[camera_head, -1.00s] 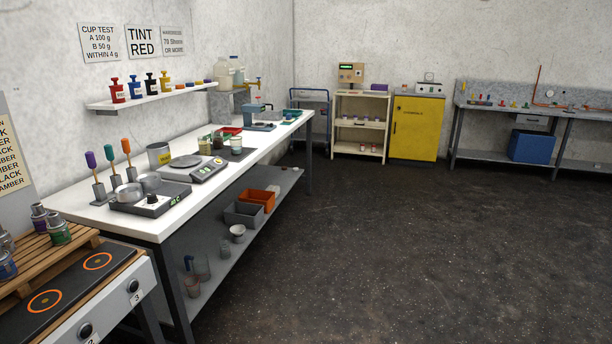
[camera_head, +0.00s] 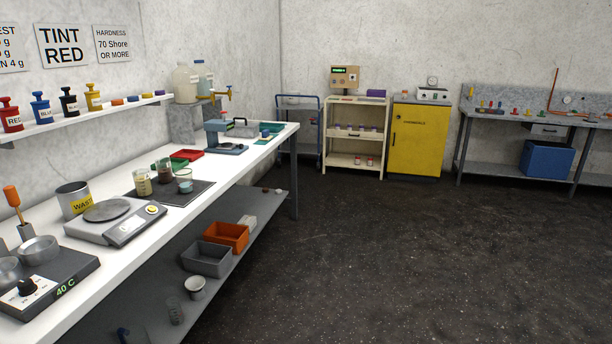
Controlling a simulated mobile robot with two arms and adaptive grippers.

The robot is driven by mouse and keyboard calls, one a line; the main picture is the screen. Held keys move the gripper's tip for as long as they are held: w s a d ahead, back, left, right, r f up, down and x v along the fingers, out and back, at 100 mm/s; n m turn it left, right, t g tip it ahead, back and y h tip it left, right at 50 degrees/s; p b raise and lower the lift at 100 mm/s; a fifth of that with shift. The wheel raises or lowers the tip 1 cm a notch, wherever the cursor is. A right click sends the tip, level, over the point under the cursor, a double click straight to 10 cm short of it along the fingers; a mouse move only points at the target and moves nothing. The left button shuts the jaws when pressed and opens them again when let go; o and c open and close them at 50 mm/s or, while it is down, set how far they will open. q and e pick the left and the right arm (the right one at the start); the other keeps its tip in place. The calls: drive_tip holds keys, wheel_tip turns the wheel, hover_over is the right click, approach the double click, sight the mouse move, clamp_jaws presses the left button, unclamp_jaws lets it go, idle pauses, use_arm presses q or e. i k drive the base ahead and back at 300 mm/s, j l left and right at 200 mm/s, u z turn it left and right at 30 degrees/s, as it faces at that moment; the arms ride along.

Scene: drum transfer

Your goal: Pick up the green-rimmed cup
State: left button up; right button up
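On the dark mat (camera_head: 203,190) on the white workbench stand several small cups. The rightmost one, a pale cup with what looks like a green rim (camera_head: 184,176), is upright near the mat's middle. A cup with amber content (camera_head: 143,183) stands to its left, and a cup with dark red content (camera_head: 165,171) stands just behind it. Neither of my grippers shows in this view, so nothing is seen touching the cups.
A scale (camera_head: 115,220), a WASTE can (camera_head: 73,199) and a hot plate (camera_head: 45,275) stand on the near bench. A red tray (camera_head: 187,155) lies behind the mat. Bins (camera_head: 226,236) sit on the lower shelf. Open floor (camera_head: 400,260) lies to the right.

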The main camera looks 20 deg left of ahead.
sight(184, 177)
drive_tip(key=i, duration=1.6)
